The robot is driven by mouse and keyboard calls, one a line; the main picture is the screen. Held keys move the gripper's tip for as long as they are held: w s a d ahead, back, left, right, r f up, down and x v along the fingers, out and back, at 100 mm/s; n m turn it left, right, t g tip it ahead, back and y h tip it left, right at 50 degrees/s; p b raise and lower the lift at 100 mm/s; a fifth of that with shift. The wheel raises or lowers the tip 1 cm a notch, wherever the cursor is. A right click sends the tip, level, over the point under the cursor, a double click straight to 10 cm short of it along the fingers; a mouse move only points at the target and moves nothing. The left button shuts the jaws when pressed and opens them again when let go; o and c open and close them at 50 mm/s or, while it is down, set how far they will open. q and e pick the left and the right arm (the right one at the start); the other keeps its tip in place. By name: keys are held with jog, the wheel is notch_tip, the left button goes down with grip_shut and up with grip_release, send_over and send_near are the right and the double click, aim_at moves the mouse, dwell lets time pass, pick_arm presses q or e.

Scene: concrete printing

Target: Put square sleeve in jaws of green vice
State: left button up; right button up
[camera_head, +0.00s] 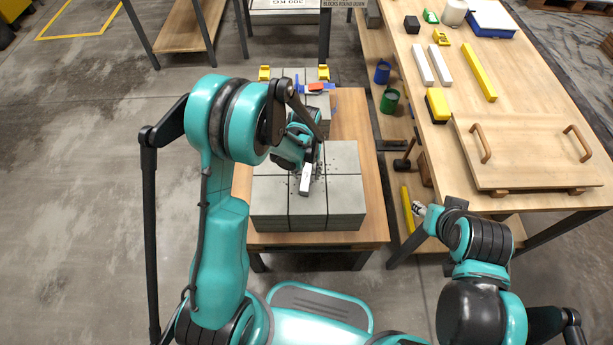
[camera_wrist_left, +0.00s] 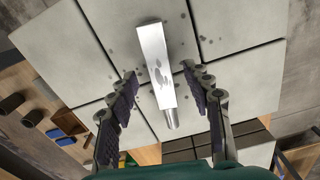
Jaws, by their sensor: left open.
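The square sleeve, a pale metal square bar (camera_head: 306,181), lies over the grey concrete blocks (camera_head: 340,195). In the left wrist view the sleeve (camera_wrist_left: 155,60) shows a round metal end at its lower tip. My left gripper (camera_head: 309,164) is above the blocks at the sleeve. In the wrist view its open fingers (camera_wrist_left: 160,84) stand on either side of the sleeve, with gaps. A small green object (camera_head: 430,16) at the far end of the right bench may be the green vice; its jaws are too small to make out. My right gripper (camera_head: 424,210) hangs by the bench's near edge.
The right bench (camera_head: 545,90) bears white bars (camera_head: 422,65), a yellow bar (camera_head: 479,72), a yellow block (camera_head: 438,105) and a handled board (camera_head: 520,150). Dark crumbs are scattered around the sleeve.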

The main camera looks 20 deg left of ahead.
pick_arm(q)
notch_tip(320, 180, down, 3)
jog(key=shift+r+b, duration=0.1)
jog(key=shift+b, duration=0.25)
grip_shut()
jog(key=shift+r, duration=0.2)
